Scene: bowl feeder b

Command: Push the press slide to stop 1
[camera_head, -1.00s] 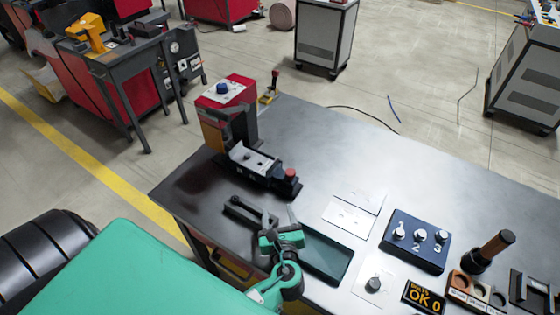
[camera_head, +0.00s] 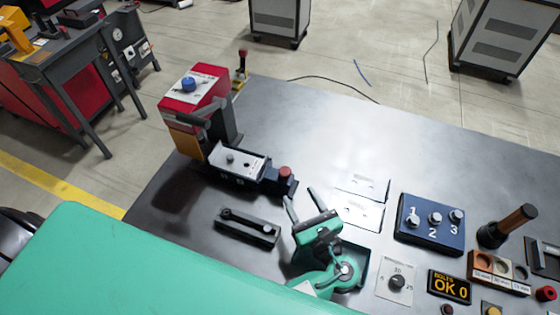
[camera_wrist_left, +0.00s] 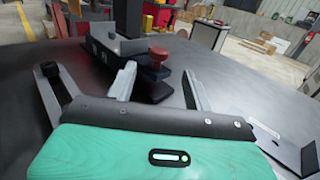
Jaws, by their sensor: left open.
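The red press (camera_head: 195,95) stands at the table's far left. A light metal slide plate (camera_head: 237,160) with a small pin sits on its dark base, which ends in a red knob (camera_head: 285,172). My left gripper (camera_head: 300,198) is open and empty, its fingers just in front of the red knob and apart from it. In the left wrist view, the red knob (camera_wrist_left: 158,54) shows beyond and between the two fingertips (camera_wrist_left: 157,74). I cannot tell where stop 1 is on the slide. My right gripper is not in view.
A black slotted bar (camera_head: 248,228) lies left of my left gripper. A dark tray (camera_head: 355,262) is partly hidden behind that gripper. The table's back middle is clear.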

